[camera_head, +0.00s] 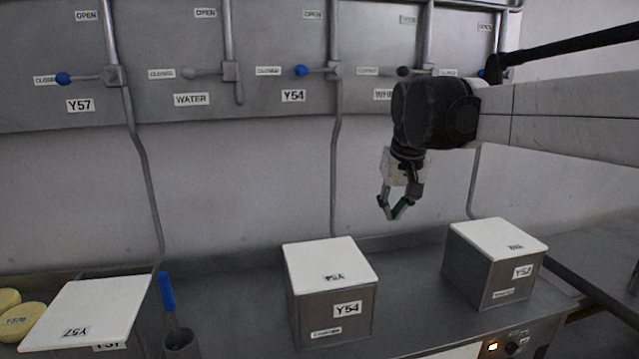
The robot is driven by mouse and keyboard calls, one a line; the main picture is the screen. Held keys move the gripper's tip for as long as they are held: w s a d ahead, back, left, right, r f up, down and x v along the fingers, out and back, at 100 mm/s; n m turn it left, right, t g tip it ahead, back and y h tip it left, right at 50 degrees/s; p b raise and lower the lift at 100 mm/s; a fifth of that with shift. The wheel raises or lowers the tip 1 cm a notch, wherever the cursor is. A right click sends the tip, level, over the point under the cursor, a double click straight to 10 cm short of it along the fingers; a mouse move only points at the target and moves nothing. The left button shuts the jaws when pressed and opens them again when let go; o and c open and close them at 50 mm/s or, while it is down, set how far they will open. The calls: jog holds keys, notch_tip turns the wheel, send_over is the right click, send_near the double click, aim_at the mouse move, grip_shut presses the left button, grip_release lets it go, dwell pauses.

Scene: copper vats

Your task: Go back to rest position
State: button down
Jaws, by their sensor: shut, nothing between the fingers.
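My gripper (391,213) hangs from my arm, pointing down, in the right half of the head view. Its fingers are shut and empty. It is in the air in front of the grey wall, above the counter, between the Y54 box (330,305) and the box at the right (492,265). It touches neither box. My arm reaches in from the right edge and hides part of the valve panel.
A grey valve panel (255,100) with several levers spans the wall. A box with a white lid (88,308) marked Y57 is at lower left. Yellow discs (20,318) lie beside it, and a blue-handled tool (167,292) stands in a holder. Indicator switches (512,348) sit at the counter front.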

jog(key=s+d+f+t+b, duration=0.1)
jog(key=s+f, duration=0.5)
jog(key=s, duration=0.3)
jog(key=s+d+f+t+b, duration=0.1)
jog(key=s+d+f, duration=0.1)
jog(key=s+f, duration=0.3)
jog(key=s+d+f+m+t+b, duration=0.1)
jog(key=s+f, duration=0.5)
jog(key=s, duration=0.7)
jog(key=shift+d+f, duration=0.3)
jog(key=shift+d, duration=0.05)
jog(key=shift+a, duration=0.15)
